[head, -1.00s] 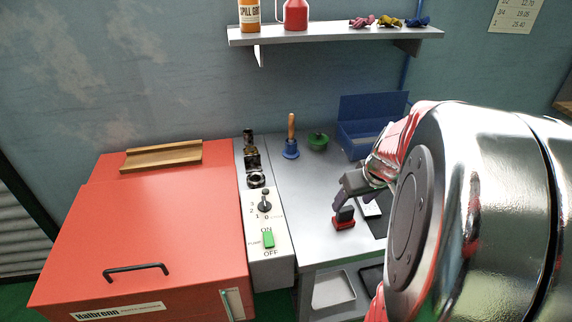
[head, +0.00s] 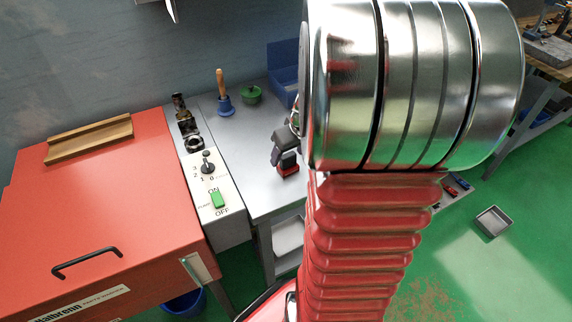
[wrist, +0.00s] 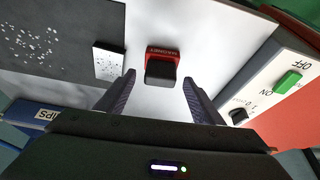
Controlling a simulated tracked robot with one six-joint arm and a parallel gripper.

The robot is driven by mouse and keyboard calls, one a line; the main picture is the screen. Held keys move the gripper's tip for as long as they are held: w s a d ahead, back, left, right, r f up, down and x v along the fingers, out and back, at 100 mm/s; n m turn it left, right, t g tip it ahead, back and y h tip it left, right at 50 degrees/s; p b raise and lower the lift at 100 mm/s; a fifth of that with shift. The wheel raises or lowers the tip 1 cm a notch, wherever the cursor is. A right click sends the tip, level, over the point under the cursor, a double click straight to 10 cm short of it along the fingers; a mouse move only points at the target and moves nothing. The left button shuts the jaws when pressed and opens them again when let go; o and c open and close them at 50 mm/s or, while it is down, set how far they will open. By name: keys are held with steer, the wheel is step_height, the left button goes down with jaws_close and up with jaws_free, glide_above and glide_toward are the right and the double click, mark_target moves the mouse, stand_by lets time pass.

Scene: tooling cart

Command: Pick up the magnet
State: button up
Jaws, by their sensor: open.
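The magnet is a small red block with a black handle, labelled MAGNET in the wrist view (wrist: 161,68). It stands on the grey cart top, and in the head view the magnet (head: 288,165) is near the cart's front edge. My gripper (wrist: 158,84) is open, with one finger on each side of the view and the magnet ahead between their tips. No contact with the magnet shows. In the head view my gripper (head: 281,147) is just above and beside the magnet, and my arm hides much of the cart to the right.
The control panel (head: 217,195) with lever and green switch is left. A red machine (head: 90,200) fills the left.

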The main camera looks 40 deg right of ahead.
steer(key=shift+x, duration=0.95)
steer(key=shift+c, duration=0.5)
steer(key=c, duration=1.2)
